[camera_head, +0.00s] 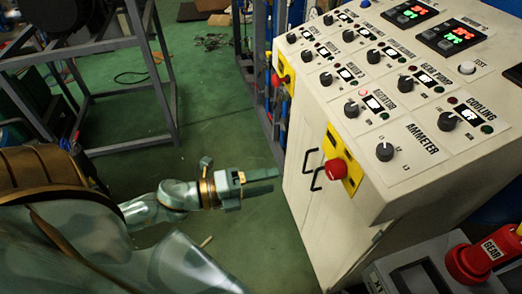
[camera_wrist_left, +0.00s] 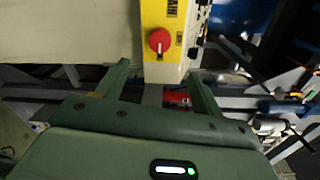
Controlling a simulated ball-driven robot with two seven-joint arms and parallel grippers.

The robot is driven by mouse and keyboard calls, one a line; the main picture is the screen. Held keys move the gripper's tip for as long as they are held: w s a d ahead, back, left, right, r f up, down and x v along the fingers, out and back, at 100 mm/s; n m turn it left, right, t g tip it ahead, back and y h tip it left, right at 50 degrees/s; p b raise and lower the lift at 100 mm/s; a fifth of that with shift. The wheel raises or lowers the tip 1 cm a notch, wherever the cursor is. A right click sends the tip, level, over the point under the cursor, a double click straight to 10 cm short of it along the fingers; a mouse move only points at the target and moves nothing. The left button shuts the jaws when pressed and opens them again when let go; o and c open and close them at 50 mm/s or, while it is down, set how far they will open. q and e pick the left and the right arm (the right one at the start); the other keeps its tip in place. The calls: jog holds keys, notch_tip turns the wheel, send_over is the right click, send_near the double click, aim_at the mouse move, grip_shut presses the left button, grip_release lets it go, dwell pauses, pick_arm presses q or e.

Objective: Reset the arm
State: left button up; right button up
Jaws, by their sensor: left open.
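My left arm comes in from the left in the head view, and its gripper (camera_head: 262,181) hangs in free air over the green floor, left of the control cabinet. In the left wrist view the two fingers of the left gripper (camera_wrist_left: 160,90) stand well apart with nothing held between them. Beyond the fingers, a red knob (camera_wrist_left: 159,40) on a yellow plate shows on a pale panel. The gripper is apart from the cabinet in the head view. My right gripper is in neither view.
The cream control cabinet (camera_head: 330,225) fills the right, with several black knobs and red and green displays on top. A red knob (camera_head: 335,169) on yellow sits on its front edge. A grey metal frame (camera_head: 165,85) stands at the back left. Green floor (camera_head: 215,110) between them is open.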

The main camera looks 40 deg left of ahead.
pick_arm(q)
jog(key=shift+s+a, duration=0.2)
jog(key=shift+s, duration=0.05)
dwell(0.4)
